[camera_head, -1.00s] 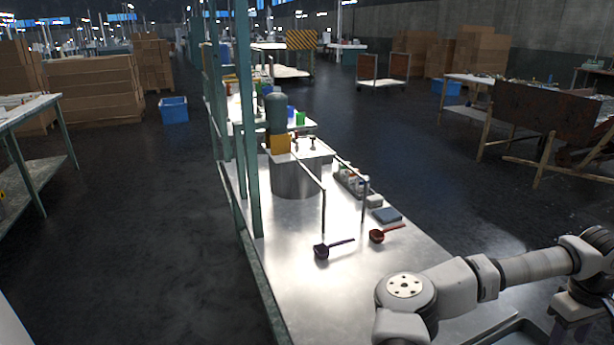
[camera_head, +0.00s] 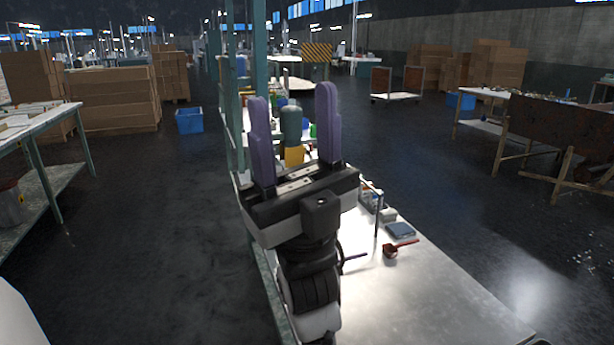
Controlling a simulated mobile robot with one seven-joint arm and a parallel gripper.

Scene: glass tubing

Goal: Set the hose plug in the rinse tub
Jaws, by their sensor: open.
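My gripper (camera_head: 293,95) is raised in the middle of the view, with its two purple fingers pointing up and wide apart. It is open and nothing shows between the fingers except the background. I cannot make out a hose plug or a rinse tub for certain. A small red cup-like piece with a handle (camera_head: 391,251) lies on the metal bench (camera_head: 430,300), right of my gripper and apart from it.
A blue-grey block (camera_head: 400,230) and a rack of small items stand farther back on the bench. A thin upright post (camera_head: 377,218) stands near them. A yellow block (camera_head: 294,155) shows behind my gripper. The bench's front right is clear.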

